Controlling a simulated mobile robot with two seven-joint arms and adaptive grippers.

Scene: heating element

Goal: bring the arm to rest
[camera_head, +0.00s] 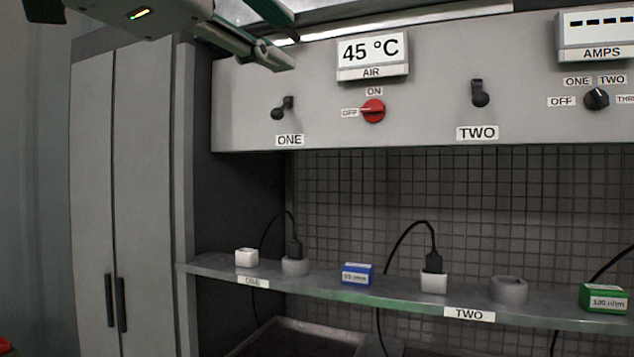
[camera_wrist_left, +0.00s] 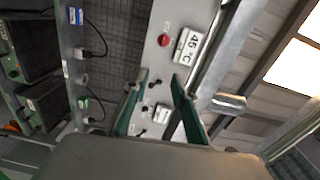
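My left gripper (camera_head: 284,40) hangs at the top left of the head view, in front of the upper edge of the grey control panel (camera_head: 430,105). Its two fingers are spread apart with nothing between them. In the left wrist view the open gripper (camera_wrist_left: 160,76) shows its two green fingers in front of the panel, which appears turned sideways. My right gripper is in neither view.
The panel carries a 45 °C display (camera_head: 371,52), a red knob (camera_head: 373,111) at OFF, a black selector (camera_head: 597,98) and two black switches. Below, a shelf (camera_head: 400,297) holds a blue box (camera_head: 357,274), a green box (camera_head: 604,298) and plugs. A tall cabinet (camera_head: 130,180) stands left.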

